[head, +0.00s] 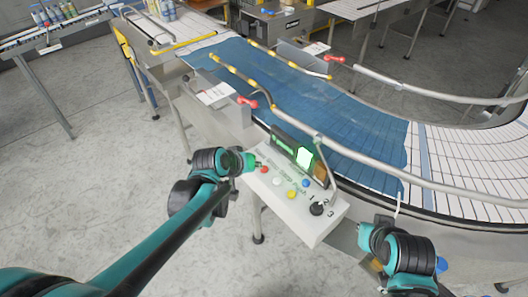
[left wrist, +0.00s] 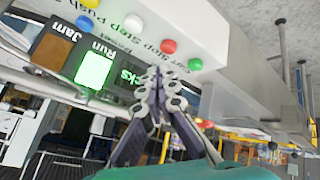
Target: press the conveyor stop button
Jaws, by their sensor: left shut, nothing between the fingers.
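The control panel (head: 318,222) is a pale box in the middle of the head view. It carries a red button (head: 264,169), a white button, a yellow button and a blue button. In the left wrist view the red button (left wrist: 168,46) sits between the white button (left wrist: 133,20) and a green button (left wrist: 195,64). Printed words there include "Stop", partly unreadable. My left gripper (head: 256,164) is at the panel's left end, beside the red button. Its closed, empty fingertips (left wrist: 158,76) appear just below the red button; contact cannot be told. My right gripper (head: 372,244) is right of the panel, its fingers unclear.
A display with a lit green "Run" field (head: 304,158) stands behind the buttons. A black knob (head: 317,208) is at the panel's right end. A metal rail (head: 350,155) and the blue-covered conveyor (head: 290,90) lie behind. Open floor (head: 100,180) is at left.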

